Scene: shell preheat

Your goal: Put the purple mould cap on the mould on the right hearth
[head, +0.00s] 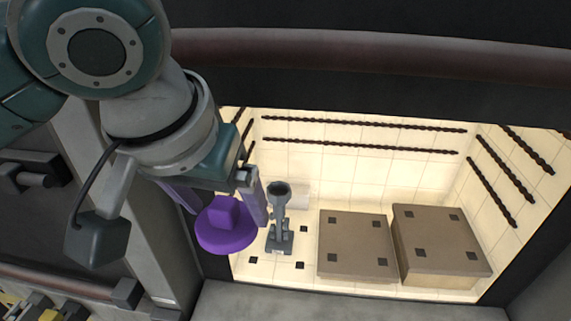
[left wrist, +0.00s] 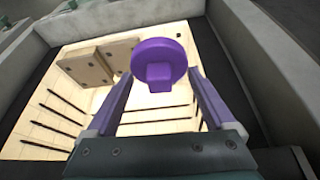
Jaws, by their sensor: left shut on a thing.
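My left gripper (head: 222,205) is shut on the purple mould cap (head: 226,227), a round disc with a block-shaped grip. The cap hangs in front of the left side of a lit chamber. In the left wrist view the cap (left wrist: 158,58) shows at the fingertips of the gripper (left wrist: 160,82). A grey upright piece with a cup-like open top (head: 280,220), which looks like the mould, stands on the chamber floor just right of the cap in the head view. The cap is apart from it. My right gripper is in neither view.
Two brown blocks, one in the middle (head: 355,245) and a taller one at the right (head: 440,245), stand in the chamber. Dark twisted rods (head: 365,128) line its pale tiled walls. A dark red-brown bar (head: 370,55) runs above the opening. A grey ledge (head: 330,303) lies in front.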

